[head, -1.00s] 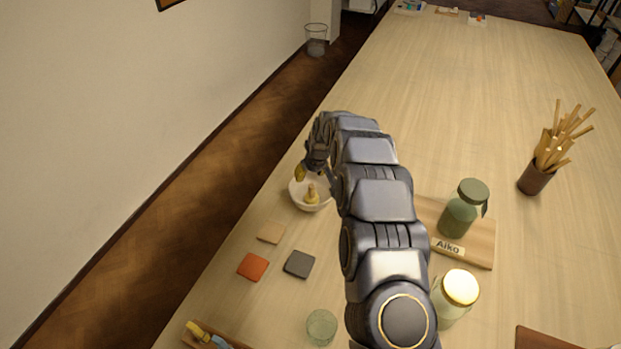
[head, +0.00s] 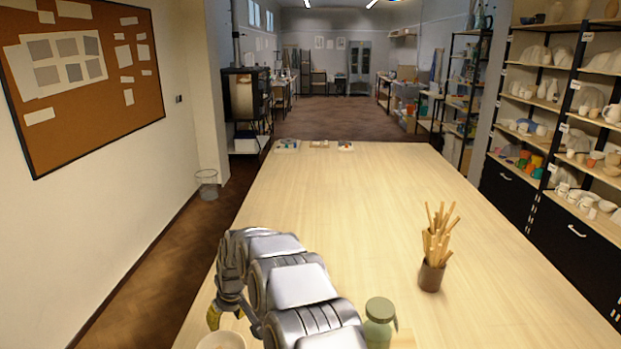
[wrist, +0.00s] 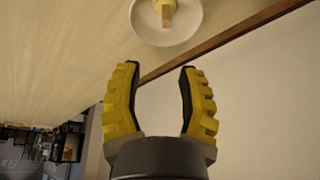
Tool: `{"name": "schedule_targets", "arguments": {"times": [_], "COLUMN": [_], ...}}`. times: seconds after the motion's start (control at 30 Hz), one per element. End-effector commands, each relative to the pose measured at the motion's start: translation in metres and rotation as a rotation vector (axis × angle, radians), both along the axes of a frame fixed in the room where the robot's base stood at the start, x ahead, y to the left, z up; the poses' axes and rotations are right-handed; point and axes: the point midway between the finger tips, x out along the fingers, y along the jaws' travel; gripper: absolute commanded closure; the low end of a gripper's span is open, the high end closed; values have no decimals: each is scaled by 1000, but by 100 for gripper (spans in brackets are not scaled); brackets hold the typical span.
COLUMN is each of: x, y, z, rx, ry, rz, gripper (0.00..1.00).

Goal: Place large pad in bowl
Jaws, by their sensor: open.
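A white bowl (head: 222,342) is cut off by the bottom edge of the head view. It also shows at the top of the wrist view (wrist: 170,39). A small yellow piece with a wood-coloured block-like end (wrist: 167,10) is inside the bowl; it may be the large pad, but I cannot tell for sure. My gripper (head: 236,316) is by the bowl in the head view, above the table. In the wrist view its two yellow ribbed fingers (wrist: 159,68) are apart with nothing between them, and the bowl lies beyond the fingertips.
A green lidded jar (head: 379,322) stands right of my arm. A brown cup of wooden tools (head: 432,274) stands farther right. Small items (head: 318,144) lie at the table's far end. The middle of the table (head: 340,200) is clear. The table's left edge runs close by the bowl.

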Motion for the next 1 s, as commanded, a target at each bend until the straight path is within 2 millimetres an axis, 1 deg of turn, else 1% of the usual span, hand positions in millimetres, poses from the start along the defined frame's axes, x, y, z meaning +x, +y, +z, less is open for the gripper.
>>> {"name": "schedule_targets", "arguments": {"times": [0.03,0.1,0.17,0.2,0.27,0.3,0.37,0.4,0.47,0.5,0.57,0.6,0.67,0.7,0.8,0.9,1.0], "x": [-8,-25,-42,-53,-72,-86,-107,-123,-146,-164,-189,-207,-234,-253,-296,-332,-356], "y": [-18,-43,-65,-79,-101,-116,-137,-151,-172,-186,-205,-217,-234,-245,-266,-280,-287], "z": [21,42,57,69,83,90,102,109,118,121,128,131,134,135,135,132,130], "rx": [3,-5,-15,-20,-33,-44,-60,-70,-87,-102,-120,-133,-151,-164,-190,-211,-222], "ry": [15,51,85,99,126,146,173,188,213,235,258,275,303,322,362,403,427], "rz": [-26,-61,-92,-112,-146,-168,-205,-230,-272,-299,-345,-376,-427,-461,-545,-615,-663], "gripper": [61,61,61,61,61,61,61,61,61,61,61,61,61,61,61,61,61]}}
